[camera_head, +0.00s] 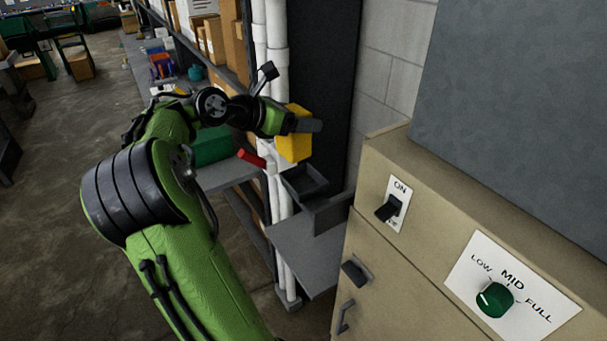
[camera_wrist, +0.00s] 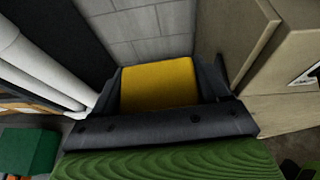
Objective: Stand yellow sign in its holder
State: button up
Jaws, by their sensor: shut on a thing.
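The yellow sign (camera_head: 294,146) is a small block-like yellow piece held up in front of the dark panel. It also shows in the wrist view (camera_wrist: 158,86), between the two dark fingers. My gripper (camera_head: 308,126) is shut on it, and the fingers hide part of it. A dark grey open-topped tray (camera_head: 304,181), which looks like the holder, is just below the sign with a visible gap between them. I cannot see into its bottom, and it is not visible in the wrist view.
A beige cabinet (camera_head: 375,250) with switch and dial stands to the right. A grey shelf (camera_head: 300,255) lies below the tray. A green box (camera_head: 212,148) sits further left.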

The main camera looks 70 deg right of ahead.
aim_at(287, 152)
jog(key=shift+s+r+m+g+y, duration=0.3)
jog(key=shift+s+r, duration=0.4)
jog(key=shift+s, duration=0.35)
jog(key=shift+s+f, duration=0.2)
jog(key=shift+s, duration=0.1)
notch_tip(287, 152, down, 10)
jog(key=shift+w+r+b, duration=0.1)
jog(key=shift+r+b, duration=0.05)
jog(key=shift+b, duration=0.85)
jog(key=shift+a, duration=0.1)
jog(key=o, duration=1.1)
jog(key=p+v, duration=0.1)
jog(key=v, duration=1.1)
jog(key=shift+w+p, duration=0.1)
jog(key=shift+p, duration=0.3)
